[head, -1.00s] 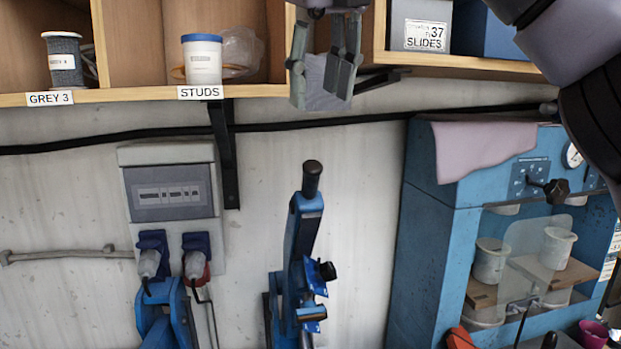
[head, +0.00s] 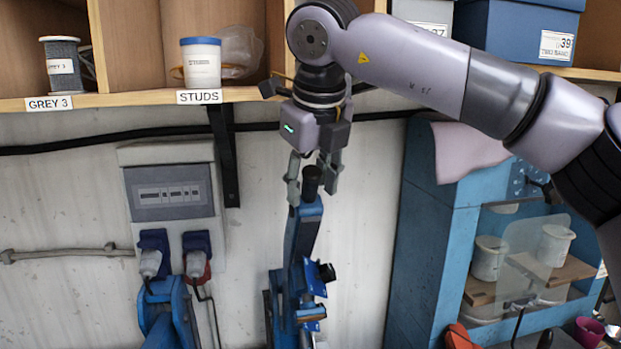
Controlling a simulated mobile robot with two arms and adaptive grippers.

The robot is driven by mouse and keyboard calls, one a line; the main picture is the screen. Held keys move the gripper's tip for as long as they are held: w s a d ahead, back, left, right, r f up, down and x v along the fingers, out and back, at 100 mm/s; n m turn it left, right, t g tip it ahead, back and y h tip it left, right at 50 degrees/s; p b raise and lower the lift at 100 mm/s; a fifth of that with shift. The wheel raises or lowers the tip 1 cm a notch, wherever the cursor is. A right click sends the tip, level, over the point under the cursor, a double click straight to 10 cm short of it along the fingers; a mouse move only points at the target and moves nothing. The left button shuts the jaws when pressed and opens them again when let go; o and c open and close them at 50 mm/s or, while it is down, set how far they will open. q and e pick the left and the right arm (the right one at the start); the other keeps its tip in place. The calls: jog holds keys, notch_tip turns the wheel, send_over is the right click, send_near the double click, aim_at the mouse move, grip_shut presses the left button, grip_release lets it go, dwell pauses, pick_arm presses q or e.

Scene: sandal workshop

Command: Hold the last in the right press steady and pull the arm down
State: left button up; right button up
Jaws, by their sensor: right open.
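The right press (head: 297,262) is a blue lever press in front of the wall, with its arm raised and a black knob (head: 312,180) on top. My right gripper (head: 313,192) points down over the knob, fingers open on either side of it. I cannot tell whether the fingers touch the knob. Another blue press (head: 166,313) shows partly at the lower left. No last can be made out; the lower part of the right press is cut off by the picture edge. My left gripper is not in view.
A shelf (head: 130,98) with a studs tub (head: 201,62), a thread spool (head: 63,66) and boxes (head: 518,28) runs above. A blue cabinet (head: 425,235) with pots stands at right. A grey electrical box (head: 168,190) with plugs is on the wall at left.

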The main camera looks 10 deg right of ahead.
grip_shut()
dwell(0.5)
dwell(0.3)
